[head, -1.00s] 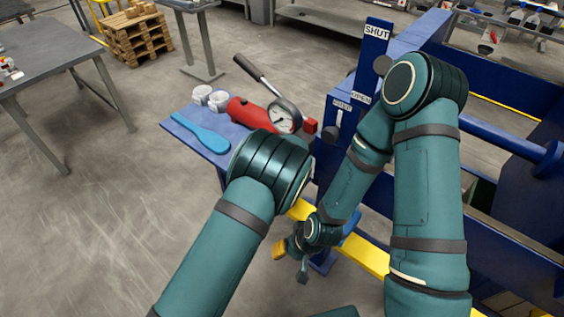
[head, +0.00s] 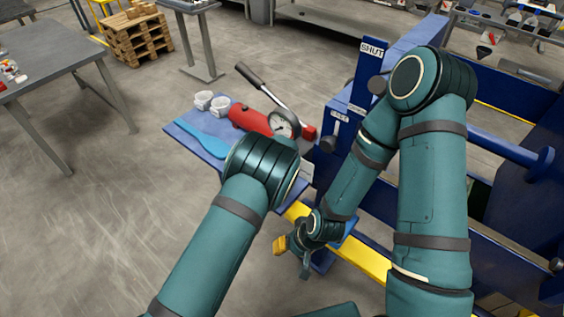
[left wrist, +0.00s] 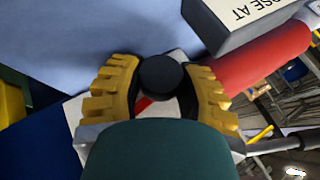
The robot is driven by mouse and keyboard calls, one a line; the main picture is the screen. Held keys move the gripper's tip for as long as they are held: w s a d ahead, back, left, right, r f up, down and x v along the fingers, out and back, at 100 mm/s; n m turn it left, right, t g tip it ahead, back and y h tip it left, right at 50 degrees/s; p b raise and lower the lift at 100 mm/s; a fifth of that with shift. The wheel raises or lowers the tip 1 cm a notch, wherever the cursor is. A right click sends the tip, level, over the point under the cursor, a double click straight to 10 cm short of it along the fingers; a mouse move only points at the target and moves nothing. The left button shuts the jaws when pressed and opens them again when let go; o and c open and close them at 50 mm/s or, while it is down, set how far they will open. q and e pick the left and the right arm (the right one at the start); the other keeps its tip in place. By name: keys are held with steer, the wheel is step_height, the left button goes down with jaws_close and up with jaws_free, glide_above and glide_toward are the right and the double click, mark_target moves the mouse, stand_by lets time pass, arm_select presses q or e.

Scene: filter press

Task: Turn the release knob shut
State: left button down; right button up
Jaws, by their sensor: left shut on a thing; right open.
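In the left wrist view, a round black knob (left wrist: 163,78), which I take as the release knob, sits between the yellow ridged fingers of my left gripper (left wrist: 162,69). The gripper is shut on it, one finger on each side. In the head view my left arm hides the knob and this gripper. The red hand pump (head: 248,118) with its long lever (head: 262,88) and round gauge (head: 284,124) stands beyond my left arm. My right gripper (head: 291,256) is open and empty, low beside the yellow bar. No turn marking on the knob is visible.
A blue shelf (head: 188,124) holds the pump, two white cups (head: 211,103) and a blue flat tool (head: 203,138). The blue press frame (head: 358,70) with a SHUT label stands close right, beside my right arm.

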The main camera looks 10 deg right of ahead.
arm_select(q)
steer(key=shift+w+r, duration=0.1)
steer(key=shift+r, duration=0.1)
steer(key=shift+f+g+h, duration=0.1)
steer(key=shift+g+h, duration=0.2)
steer(key=shift+g, duration=0.2)
steer(key=shift+f+n+g+h+b, duration=0.1)
steer(key=shift+n+g+h+b, duration=0.2)
steer(key=shift+g+h, duration=0.15)
steer(key=shift+n+g+h+b, duration=0.3)
steer(key=shift+g+h+b, duration=0.15)
steer(key=shift+g+b, duration=0.3)
arm_select(e)
steer(key=shift+f, duration=0.95)
arm_select(q)
steer(key=c, duration=0.8)
jaws_free()
